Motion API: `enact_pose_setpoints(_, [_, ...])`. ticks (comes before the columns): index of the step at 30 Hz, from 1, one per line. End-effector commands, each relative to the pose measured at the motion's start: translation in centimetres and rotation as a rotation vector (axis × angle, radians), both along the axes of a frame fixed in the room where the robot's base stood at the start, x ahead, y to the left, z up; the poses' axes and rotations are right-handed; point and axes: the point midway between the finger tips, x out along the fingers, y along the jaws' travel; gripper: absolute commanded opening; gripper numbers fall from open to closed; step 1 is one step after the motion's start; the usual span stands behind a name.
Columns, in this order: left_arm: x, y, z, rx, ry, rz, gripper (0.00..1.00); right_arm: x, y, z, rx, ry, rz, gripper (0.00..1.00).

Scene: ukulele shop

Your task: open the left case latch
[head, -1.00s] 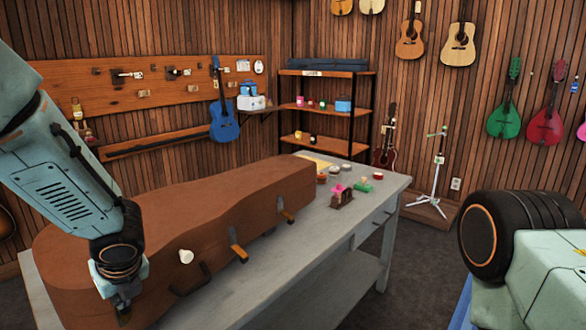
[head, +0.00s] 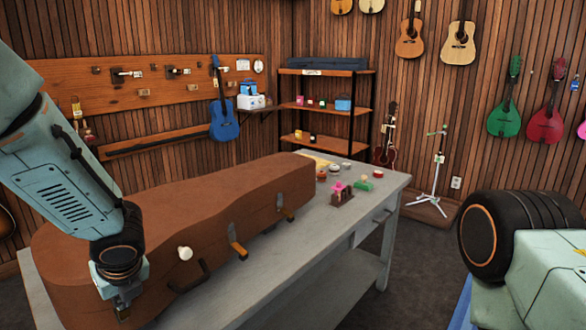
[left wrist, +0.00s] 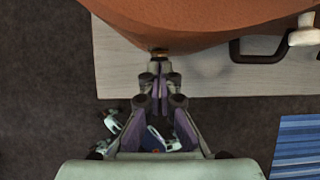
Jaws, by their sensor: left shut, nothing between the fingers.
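The brown case (head: 230,205) lies closed on the workbench, and its near side faces me. Two orange-and-metal latches show on that side, a middle one (head: 238,250) and a far one (head: 285,212). My left gripper (head: 122,312) is at the near-left end of this side and covers the place of the left latch. In the left wrist view its fingers (left wrist: 160,66) are shut and empty, tips at a small brass-coloured piece (left wrist: 159,53) on the case edge. I cannot tell whether they touch it. My right gripper is out of view.
A white knob (head: 185,254) and a dark handle (head: 190,277) stick out from the case right of my left gripper. The grey workbench (head: 290,255) is bare in front. A small rack (head: 342,197) and several little items stand at its far end.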

Motion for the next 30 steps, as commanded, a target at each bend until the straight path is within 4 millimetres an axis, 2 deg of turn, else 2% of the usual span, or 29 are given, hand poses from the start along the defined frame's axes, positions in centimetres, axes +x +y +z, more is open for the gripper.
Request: enact_pose_setpoints(30, [-1.1,-1.2,-0.6,0.0,0.0,0.0,0.0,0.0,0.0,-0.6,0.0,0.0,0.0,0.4])
